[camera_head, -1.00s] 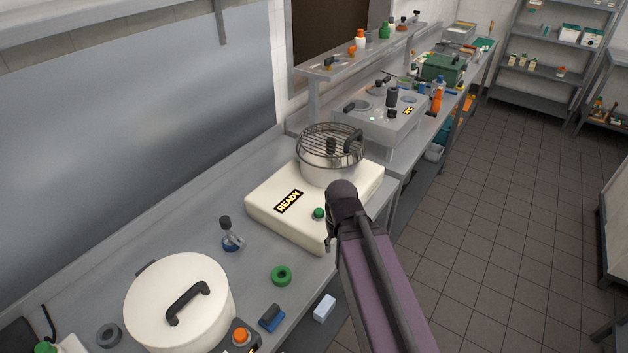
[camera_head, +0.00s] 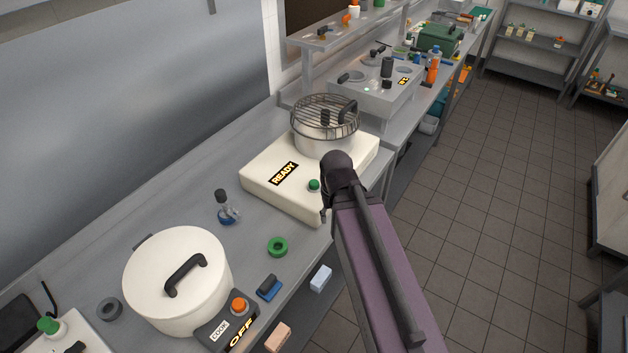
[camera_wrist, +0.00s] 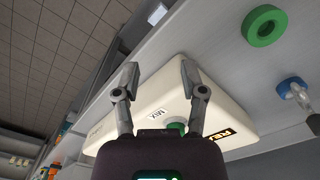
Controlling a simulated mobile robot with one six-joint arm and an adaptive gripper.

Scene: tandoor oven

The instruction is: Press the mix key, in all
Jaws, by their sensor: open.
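The cream machine (camera_head: 262,178) on the counter shows a yellow READY display (camera_head: 284,173) and a green key (camera_head: 314,185) near its front edge. In the wrist view a MIX label (camera_wrist: 154,114) is on the cream body (camera_wrist: 165,88), beside the green key (camera_wrist: 176,127), which is partly hidden by my gripper. My gripper (camera_wrist: 158,72) is open and empty, its two fingers spread over the machine. In the head view my arm's end is just right of the green key and hides most of the gripper. I cannot tell whether anything touches the key.
A pot with a wire rack (camera_head: 325,130) stands on the machine's back. A white lidded pot (camera_head: 165,275) sits beside an orange COOK key (camera_head: 239,305) with an OFF display. The floor at right is clear.

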